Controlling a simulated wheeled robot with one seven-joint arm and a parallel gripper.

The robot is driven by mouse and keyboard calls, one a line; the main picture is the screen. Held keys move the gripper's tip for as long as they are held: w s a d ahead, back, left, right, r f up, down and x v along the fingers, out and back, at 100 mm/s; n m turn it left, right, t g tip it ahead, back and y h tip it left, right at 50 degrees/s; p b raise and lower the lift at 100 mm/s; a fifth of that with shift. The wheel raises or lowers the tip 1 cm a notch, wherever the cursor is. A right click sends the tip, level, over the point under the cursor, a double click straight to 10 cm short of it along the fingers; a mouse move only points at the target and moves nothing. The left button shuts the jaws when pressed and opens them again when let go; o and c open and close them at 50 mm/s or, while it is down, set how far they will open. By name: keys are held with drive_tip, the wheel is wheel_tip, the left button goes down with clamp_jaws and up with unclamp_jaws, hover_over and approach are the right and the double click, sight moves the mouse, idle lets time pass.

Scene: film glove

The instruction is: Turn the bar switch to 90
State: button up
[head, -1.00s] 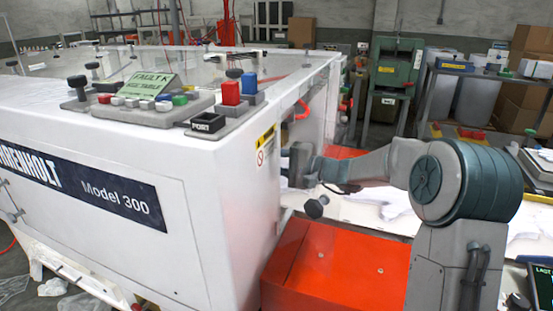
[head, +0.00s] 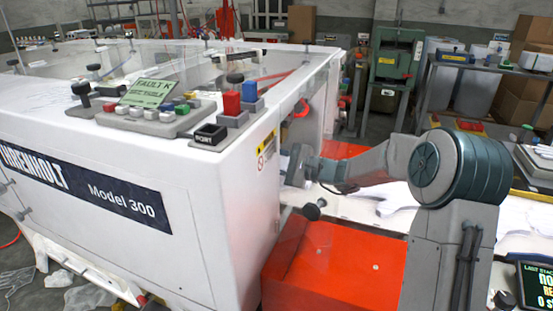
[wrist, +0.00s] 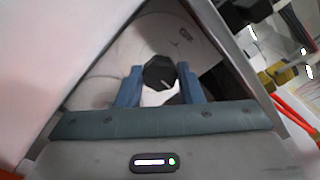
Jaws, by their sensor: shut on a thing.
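A dark, many-sided knob (wrist: 158,72) with a short pale slanted line on its face sits between the two blue fingers of my gripper (wrist: 160,80) in the wrist view. The fingers are shut on its sides. I take it for the bar switch, but no number scale can be read around it. A pale, rounded surface lies behind it. In the head view my wrist reaches in beside the right end of the white machine (head: 230,205), and my fingertips and the knob are hidden by its corner.
The machine's top carries a control panel (head: 150,122) with coloured buttons, a green fault sign (head: 148,93), and red and blue blocks. An orange box (head: 330,265) stands below my arm. A green machine (head: 393,62) and shelving stand behind. A screen (head: 537,285) is at lower right.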

drive_tip(key=shift+s+a, duration=0.2)
drive_tip(key=shift+a, duration=0.1)
drive_tip(key=o, duration=1)
drive_tip(key=shift+a+f, duration=0.1)
drive_tip(key=shift+a, duration=0.05)
drive_tip(key=shift+c, duration=0.2)
drive_tip(key=shift+w, duration=0.1)
drive_tip(key=v, duration=1.4)
